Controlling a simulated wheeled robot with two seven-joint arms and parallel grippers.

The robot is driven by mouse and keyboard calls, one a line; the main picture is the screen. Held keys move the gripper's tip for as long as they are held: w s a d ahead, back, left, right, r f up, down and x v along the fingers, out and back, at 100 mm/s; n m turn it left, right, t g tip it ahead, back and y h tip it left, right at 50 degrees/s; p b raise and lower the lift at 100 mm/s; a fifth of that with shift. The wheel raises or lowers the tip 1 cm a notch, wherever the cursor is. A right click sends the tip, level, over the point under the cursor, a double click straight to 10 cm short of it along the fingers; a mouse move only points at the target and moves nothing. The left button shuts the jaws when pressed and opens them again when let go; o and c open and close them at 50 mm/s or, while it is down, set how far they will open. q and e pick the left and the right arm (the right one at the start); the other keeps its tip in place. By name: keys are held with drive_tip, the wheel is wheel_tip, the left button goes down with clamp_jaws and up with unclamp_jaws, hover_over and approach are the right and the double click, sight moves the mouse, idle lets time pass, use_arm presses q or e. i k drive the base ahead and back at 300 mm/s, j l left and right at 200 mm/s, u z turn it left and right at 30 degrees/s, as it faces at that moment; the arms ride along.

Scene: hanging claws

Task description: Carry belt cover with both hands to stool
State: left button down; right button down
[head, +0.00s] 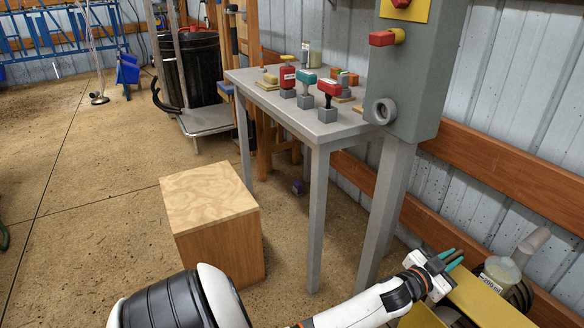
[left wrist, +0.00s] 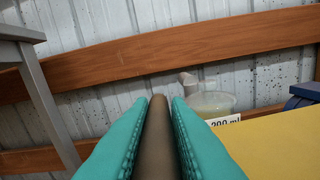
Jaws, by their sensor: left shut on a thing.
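The yellow belt cover (head: 488,302) is at the bottom right of the head view, partly cut off by the frame edge. Its flat yellow top also shows at the right of the left wrist view (left wrist: 278,145). My left gripper (head: 450,258) is at the cover's far left edge. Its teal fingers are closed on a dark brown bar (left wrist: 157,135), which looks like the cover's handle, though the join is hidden. My right gripper is out of view.
A grey table (head: 327,130) with several stamp-like tools stands behind the stool. A grey control box (head: 410,95) on a post is right of it. A labelled clear container (head: 500,272) sits beside the cover near the wall. Floor left of the stool is clear.

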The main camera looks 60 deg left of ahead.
sight(206, 192)
drive_tip(key=k+u, duration=0.1)
drive_tip(key=k, duration=0.55)
drive_tip(key=j+u, duration=0.15)
drive_tip(key=u, duration=1.05)
drive_tip(key=i+j, duration=0.2)
drive_tip(key=j, duration=0.25)
drive_tip(key=i+j+u, duration=0.1)
drive_tip(key=j, duration=0.3)
drive_tip(key=i+j, duration=0.55)
drive_tip(key=j, duration=0.3)
drive_tip(key=i+j+u, duration=0.1)
drive_tip(key=i+j, duration=0.15)
drive_tip(key=j, duration=0.15)
